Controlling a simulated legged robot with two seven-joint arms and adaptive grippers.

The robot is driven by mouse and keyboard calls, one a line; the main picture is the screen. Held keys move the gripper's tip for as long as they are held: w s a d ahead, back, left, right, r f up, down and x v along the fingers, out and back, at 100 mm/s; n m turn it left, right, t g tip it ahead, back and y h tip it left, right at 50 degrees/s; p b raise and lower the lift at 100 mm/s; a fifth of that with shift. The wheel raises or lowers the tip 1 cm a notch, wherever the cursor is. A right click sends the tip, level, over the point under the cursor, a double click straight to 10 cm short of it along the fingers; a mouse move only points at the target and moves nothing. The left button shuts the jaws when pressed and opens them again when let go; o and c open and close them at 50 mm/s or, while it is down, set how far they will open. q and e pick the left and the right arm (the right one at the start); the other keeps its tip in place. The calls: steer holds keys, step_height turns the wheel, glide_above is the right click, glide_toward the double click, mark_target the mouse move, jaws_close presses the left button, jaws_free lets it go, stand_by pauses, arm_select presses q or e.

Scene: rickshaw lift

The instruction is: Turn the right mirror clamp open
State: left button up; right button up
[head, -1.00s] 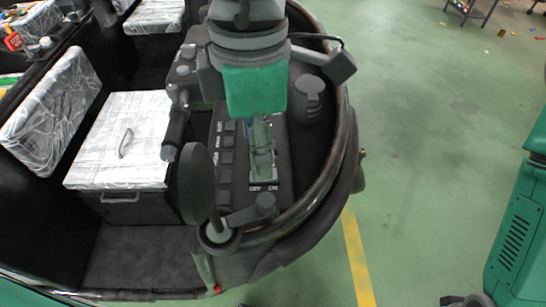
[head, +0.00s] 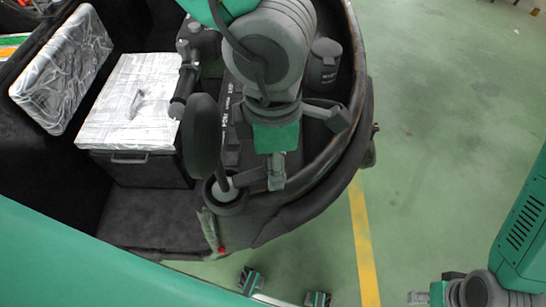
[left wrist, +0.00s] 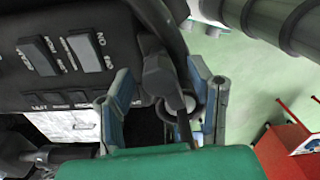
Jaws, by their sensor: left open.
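The right mirror clamp (head: 222,192) is a dark mount on the rickshaw dashboard's near corner; it holds a round dark mirror (head: 203,138) on a stem. A short dark lever (head: 250,177) extends from it to the right. My left gripper (head: 272,180) reaches down beside the clamp. In the left wrist view its open fingers (left wrist: 168,98) stand on either side of the dark lever (left wrist: 162,78); contact cannot be told. My right gripper (head: 285,287) shows only its two spread fingertips at the bottom edge, empty above the floor.
Dashboard switches (left wrist: 60,58) lie close to the left fingers. A curved dark rim (head: 340,160) bounds the dashboard on the right. A plastic-wrapped white seat box (head: 130,105) stands left of it. Open green floor (head: 440,150) lies right.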

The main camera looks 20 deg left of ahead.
arm_select(q)
steer(key=shift+w+d+f, duration=0.15)
steer(key=shift+d, duration=0.2)
steer(key=shift+a, duration=0.2)
jaws_close()
arm_select(e)
steer(key=shift+w+d+f, duration=0.1)
steer(key=shift+d, duration=0.2)
